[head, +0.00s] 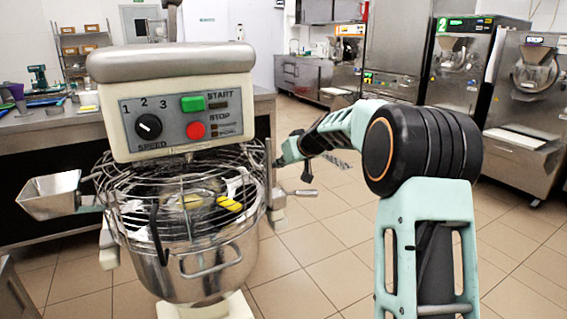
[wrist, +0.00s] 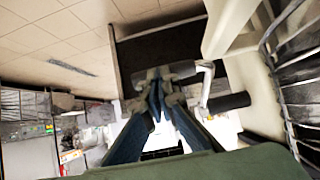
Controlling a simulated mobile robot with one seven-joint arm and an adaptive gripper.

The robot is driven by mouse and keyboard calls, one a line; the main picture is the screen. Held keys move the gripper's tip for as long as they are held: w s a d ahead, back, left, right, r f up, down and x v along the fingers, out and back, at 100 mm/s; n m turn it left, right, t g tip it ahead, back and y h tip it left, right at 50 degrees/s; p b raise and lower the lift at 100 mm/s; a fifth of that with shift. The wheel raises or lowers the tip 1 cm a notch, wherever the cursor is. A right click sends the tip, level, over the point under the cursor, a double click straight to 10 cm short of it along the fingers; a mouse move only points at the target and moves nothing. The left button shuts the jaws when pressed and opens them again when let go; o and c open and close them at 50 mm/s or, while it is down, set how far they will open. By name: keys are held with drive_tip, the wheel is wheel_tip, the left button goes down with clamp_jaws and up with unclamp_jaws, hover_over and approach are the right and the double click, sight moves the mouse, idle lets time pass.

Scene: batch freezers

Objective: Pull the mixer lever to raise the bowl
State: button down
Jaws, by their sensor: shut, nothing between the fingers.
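The mixer (head: 190,100) stands at left in the head view, with its steel bowl (head: 195,262) under a wire guard (head: 150,205). My gripper (head: 281,161) is beside the mixer's right side, partly hard to make out there. In the wrist view my gripper (wrist: 164,78) has its fingers together and empty, apart from the grip.
The wire guard (wrist: 300,70) runs close along the right of the wrist view. A worktable (head: 40,150) with tools stands behind the mixer. Batch freezers (head: 530,100) line the right and back. The tiled floor (head: 320,265) right of the mixer is clear.

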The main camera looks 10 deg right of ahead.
drive_tip(key=shift+w+a+f+b, duration=0.1)
drive_tip(key=shift+w+f+b, duration=0.15)
drive_tip(key=shift+f+b, duration=0.6)
drive_tip(key=shift+p, duration=0.35)
